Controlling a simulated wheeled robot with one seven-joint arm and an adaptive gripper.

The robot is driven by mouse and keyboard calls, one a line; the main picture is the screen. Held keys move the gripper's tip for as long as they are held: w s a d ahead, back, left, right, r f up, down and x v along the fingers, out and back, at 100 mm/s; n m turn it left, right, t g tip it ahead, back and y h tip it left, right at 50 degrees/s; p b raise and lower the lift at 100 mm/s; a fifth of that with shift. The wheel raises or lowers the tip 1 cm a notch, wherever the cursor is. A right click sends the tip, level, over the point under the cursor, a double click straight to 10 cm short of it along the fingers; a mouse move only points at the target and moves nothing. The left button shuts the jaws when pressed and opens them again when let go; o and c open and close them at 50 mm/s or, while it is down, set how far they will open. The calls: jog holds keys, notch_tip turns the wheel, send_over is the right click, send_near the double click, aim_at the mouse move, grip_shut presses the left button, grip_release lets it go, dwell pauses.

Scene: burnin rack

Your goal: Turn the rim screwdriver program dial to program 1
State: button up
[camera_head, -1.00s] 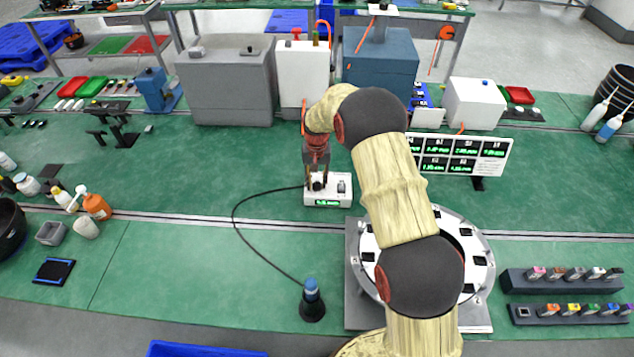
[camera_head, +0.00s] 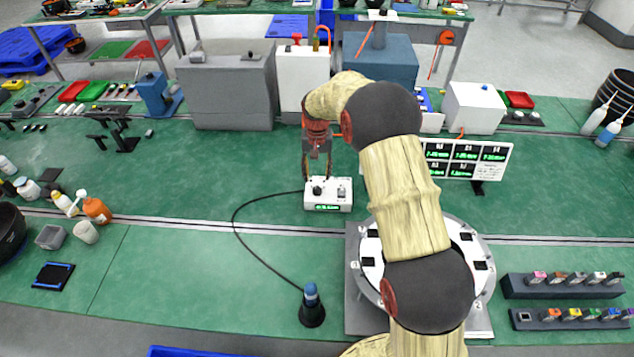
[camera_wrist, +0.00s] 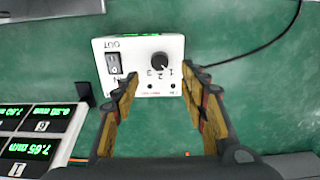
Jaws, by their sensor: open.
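The screwdriver controller is a small white box (camera_head: 341,206) on the green bench, with a lit green display on its front. It also shows from above in the wrist view (camera_wrist: 105,50). Its black round program dial (camera_wrist: 159,59) has the printed numbers 1, 2 and 3 beside it. I cannot tell surely which number the dial points at. In the head view the dial (camera_head: 317,190) is on the box's left part. My gripper (camera_head: 318,175) points down just above the dial, open and empty. In the wrist view its fingers (camera_wrist: 159,80) are apart, with the dial between and beyond their tips.
A black cable (camera_head: 236,214) runs from the box to a blue-topped screwdriver in a black stand (camera_head: 312,308). A display board (camera_head: 465,160) stands to the right. A round fixture (camera_head: 370,270) is partly behind my arm.

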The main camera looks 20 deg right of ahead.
jog(key=shift+r, duration=2.25)
jog(key=s+f+n, duration=0.1)
jog(key=s+f, duration=0.1)
jog(key=s, duration=0.4)
jog(key=s+r+t+b, duration=0.1)
jog(key=s+r+t, duration=0.1)
jog(key=s+r, duration=0.4)
jog(key=s+r+n+t+b, duration=0.1)
jog(key=s+r, duration=0.6)
jog(key=s, duration=1)
jog(key=s+r+n+t+b, duration=0.1)
jog(key=s+r+t+b, duration=0.1)
jog(key=s+r, duration=0.5)
jog(key=shift+s+r+t, duration=0.15)
jog(key=shift+s+t, duration=0.15)
jog(key=shift+s, duration=2.2)
